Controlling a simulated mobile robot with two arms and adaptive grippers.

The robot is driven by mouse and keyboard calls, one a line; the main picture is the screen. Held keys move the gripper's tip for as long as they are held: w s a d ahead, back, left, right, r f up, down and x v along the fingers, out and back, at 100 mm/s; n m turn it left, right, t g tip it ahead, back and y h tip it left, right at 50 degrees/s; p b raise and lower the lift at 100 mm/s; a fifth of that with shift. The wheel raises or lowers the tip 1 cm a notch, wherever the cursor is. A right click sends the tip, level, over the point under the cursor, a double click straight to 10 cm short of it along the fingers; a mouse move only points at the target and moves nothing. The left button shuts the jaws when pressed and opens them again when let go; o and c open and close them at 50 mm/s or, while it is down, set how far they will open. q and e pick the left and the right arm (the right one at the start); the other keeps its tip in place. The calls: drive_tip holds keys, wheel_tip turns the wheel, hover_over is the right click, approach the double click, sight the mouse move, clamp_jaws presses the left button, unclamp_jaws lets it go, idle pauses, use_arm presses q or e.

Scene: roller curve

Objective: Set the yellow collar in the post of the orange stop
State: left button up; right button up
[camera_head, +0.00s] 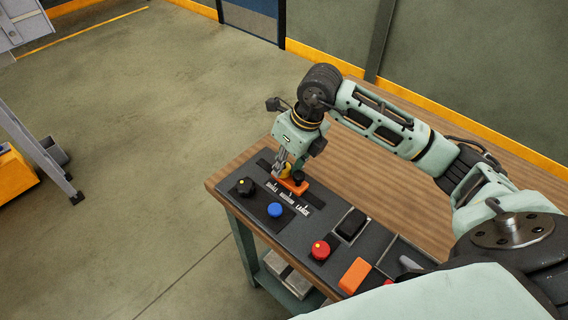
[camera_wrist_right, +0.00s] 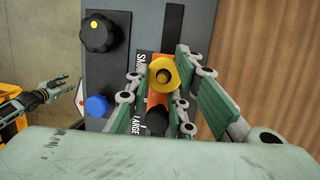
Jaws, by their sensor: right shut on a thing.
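The yellow collar (camera_wrist_right: 162,66) is a round ring between the fingers of my right gripper (camera_wrist_right: 164,78). In the head view my right gripper (camera_head: 287,170) points down over the orange stop (camera_head: 292,187) on the dark panel. The orange stop (camera_wrist_right: 180,106) shows partly below the collar in the wrist view, with a dark round piece at its near end. The collar's opening shows a brownish-orange centre; I cannot tell how far the collar is down on the post. My left gripper (camera_wrist_right: 48,93) shows small at the left of the wrist view, away from the panel; its jaw state is unclear.
White size labels lie beside the stop.

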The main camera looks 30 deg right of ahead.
drive_tip(key=shift+s+f+b, duration=0.25)
drive_tip(key=shift+f+b, duration=0.1)
drive_tip(key=shift+f, duration=0.05)
idle(0.8)
drive_tip(key=o, duration=0.8)
drive_tip(key=shift+o, duration=1)
drive_tip(key=shift+w+f, duration=0.1)
drive_tip(key=shift+w+r, duration=0.1)
drive_tip(key=shift+r, duration=0.15)
drive_tip(key=shift+c, duration=0.5)
drive_tip(key=shift+r, duration=0.1)
wheel_tip(320, 180, up, 7)
drive_tip(key=p, duration=0.4)
